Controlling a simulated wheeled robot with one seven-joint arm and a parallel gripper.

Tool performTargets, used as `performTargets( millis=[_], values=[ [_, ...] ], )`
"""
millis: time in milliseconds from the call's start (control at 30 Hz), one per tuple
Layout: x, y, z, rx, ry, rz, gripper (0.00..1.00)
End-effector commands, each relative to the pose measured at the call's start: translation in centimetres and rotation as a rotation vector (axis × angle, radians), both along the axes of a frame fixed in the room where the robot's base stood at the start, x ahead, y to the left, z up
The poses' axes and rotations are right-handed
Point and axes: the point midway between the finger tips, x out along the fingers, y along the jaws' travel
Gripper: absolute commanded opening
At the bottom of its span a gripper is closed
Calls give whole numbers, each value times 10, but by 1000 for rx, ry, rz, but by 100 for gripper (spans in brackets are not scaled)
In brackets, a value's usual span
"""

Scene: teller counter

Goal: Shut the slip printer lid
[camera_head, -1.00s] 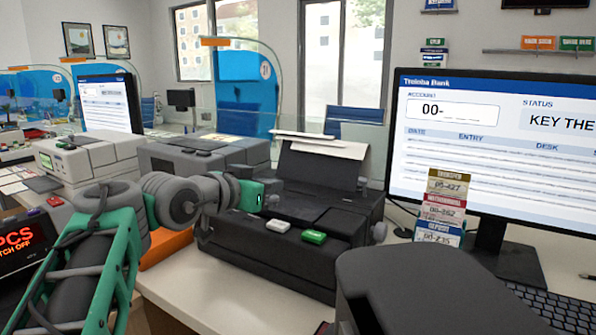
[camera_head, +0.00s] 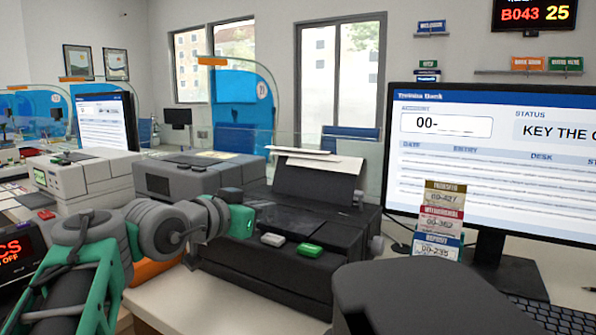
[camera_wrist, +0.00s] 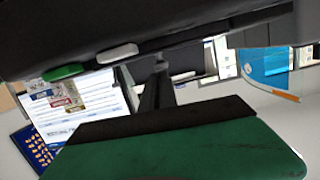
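The black slip printer (camera_head: 262,275) stands on the counter in the middle of the head view, with a white button (camera_head: 272,240) and a green button (camera_head: 308,249) on its front edge. A dark panel, apparently its raised lid (camera_head: 312,187), tilts up at the rear, with white paper (camera_head: 318,161) along its top. My gripper (camera_head: 240,222) is at the printer's front left, near the white button; contact cannot be judged. In the wrist view, one green finger fills the bottom, and the printer's dark edge with both buttons (camera_wrist: 118,53) crosses the top. The finger gap is hidden.
A monitor (camera_head: 480,150) stands at right, with a rack of coloured slips (camera_head: 441,225) in front of it. Grey machines (camera_head: 175,177) stand left of the printer. A clear counter strip (camera_head: 215,305) lies in front. A glass screen stands behind.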

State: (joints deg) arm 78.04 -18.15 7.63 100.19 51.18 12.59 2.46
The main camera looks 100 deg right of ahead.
Motion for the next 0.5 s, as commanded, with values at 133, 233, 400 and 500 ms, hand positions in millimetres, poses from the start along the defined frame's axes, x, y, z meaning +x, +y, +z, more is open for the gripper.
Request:
performTargets(
  millis=[133,233,400,500],
  values=[
    [2,-3,-25,54,-6,1,0],
    [3,-3,-18,50,-6,3,0],
    [5,1,21,27,-2,9,0],
    [13,10,35,11,0,16,0]
  ],
)
